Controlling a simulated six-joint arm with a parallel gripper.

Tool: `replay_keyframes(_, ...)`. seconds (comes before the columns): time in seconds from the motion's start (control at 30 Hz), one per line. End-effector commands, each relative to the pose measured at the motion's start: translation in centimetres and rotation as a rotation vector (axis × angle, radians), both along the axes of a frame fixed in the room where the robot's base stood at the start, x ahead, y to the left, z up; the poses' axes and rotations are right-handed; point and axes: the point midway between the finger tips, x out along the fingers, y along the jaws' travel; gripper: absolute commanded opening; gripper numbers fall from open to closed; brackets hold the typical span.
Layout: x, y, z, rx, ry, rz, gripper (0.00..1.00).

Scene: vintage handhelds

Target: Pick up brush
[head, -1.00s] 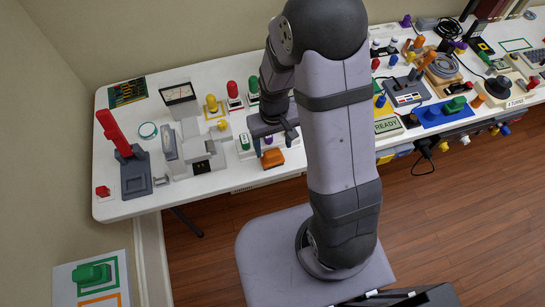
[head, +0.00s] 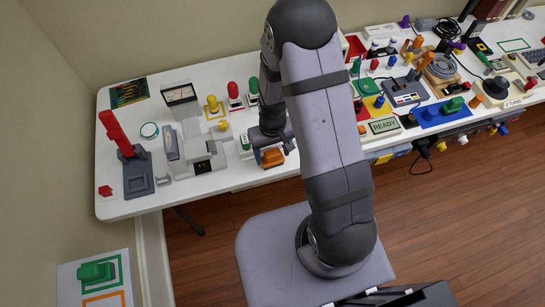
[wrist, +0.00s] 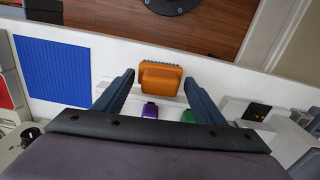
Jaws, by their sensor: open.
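The brush (head: 273,158) appears to be the orange block at the front edge of the white table in the head view. In the wrist view the orange brush (wrist: 160,78) has a ridged grey strip along its far side. My gripper (wrist: 159,85) is open, with one dark blue finger to the left of the brush and one to the right. Gaps show between the fingers and the brush. In the head view my gripper (head: 272,140) is just above and behind the brush and covers part of it.
A purple piece (wrist: 150,111) and a green piece (wrist: 188,116) are close to the brush. A blue ridged panel (wrist: 52,75) lies to the left in the wrist view. A grey blocky device (head: 200,150) stands left of my gripper. The table's front edge is close.

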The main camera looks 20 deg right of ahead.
Motion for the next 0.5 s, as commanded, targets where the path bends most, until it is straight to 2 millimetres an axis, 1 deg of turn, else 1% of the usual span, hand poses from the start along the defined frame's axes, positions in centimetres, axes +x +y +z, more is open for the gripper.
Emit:
replay_keyframes(0.1,0.01,0.00,0.01,0.000,0.000,0.000,0.64)
replay_keyframes(0.17,0.00,0.00,0.01,0.000,0.000,0.000,0.50)
replay_keyframes(0.2,0.00,0.00,0.02,0.000,0.000,0.000,0.40)
replay_keyframes(0.3,0.00,0.00,0.02,0.000,0.000,0.000,0.18)
replay_keyframes(0.5,0.00,0.00,0.04,0.000,0.000,0.000,0.18)
